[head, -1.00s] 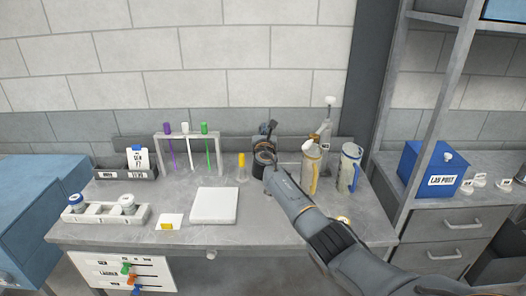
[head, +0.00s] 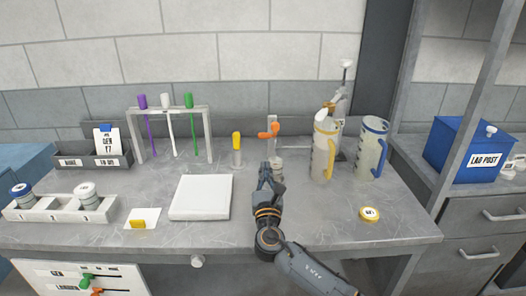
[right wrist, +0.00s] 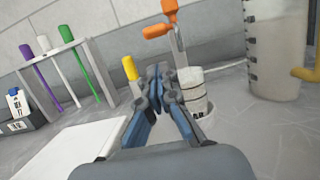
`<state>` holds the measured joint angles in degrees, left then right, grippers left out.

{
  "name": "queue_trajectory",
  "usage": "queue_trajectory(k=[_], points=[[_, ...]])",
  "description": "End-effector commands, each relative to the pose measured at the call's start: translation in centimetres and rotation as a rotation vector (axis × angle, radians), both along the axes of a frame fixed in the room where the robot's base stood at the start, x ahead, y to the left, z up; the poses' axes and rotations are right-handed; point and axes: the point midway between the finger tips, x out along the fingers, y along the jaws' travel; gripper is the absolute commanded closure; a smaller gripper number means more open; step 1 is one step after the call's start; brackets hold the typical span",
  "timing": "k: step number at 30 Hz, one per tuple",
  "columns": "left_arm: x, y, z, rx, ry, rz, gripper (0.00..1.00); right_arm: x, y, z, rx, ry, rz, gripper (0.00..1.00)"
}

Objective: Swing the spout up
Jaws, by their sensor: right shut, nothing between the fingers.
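An orange fitting (head: 268,131) on a grey upright post stands at the back middle of the bench. One orange arm sticks out sideways; in the right wrist view the fitting (right wrist: 161,25) also has an orange part pointing up. I cannot tell for sure that this is the spout. A small pale canister (right wrist: 190,86) stands at its foot, partly hidden by my right gripper in the head view. My right gripper (head: 265,170) is shut and empty, in front of the post and below the orange part. My left gripper is not in view.
A yellow-rimmed jug (head: 323,150), a blue-rimmed jug (head: 371,148) and a metal pump (head: 343,98) stand to the right. A yellow-topped stick (head: 237,148), a rack (head: 207,135) and a white slab (head: 201,197) are left.

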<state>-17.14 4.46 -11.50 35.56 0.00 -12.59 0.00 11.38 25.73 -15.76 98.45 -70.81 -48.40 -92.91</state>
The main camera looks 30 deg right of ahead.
Motion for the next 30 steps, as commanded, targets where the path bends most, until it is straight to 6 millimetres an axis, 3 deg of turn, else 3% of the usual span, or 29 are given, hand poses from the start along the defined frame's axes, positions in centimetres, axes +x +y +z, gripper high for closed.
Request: queue_trajectory(k=[11, 24, 30], points=[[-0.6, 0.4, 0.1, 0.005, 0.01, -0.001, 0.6, 0.4, -0.3, 0.2, -0.002, 0.001, 0.0, 1.0], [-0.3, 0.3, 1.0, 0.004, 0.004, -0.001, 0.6, 6.4, -4.0, 2.2, -0.002, 0.0, -0.002, 1.0], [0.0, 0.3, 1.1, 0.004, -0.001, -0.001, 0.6, 8.0, -4.9, 2.5, -0.001, 0.001, 0.0, 1.0]])
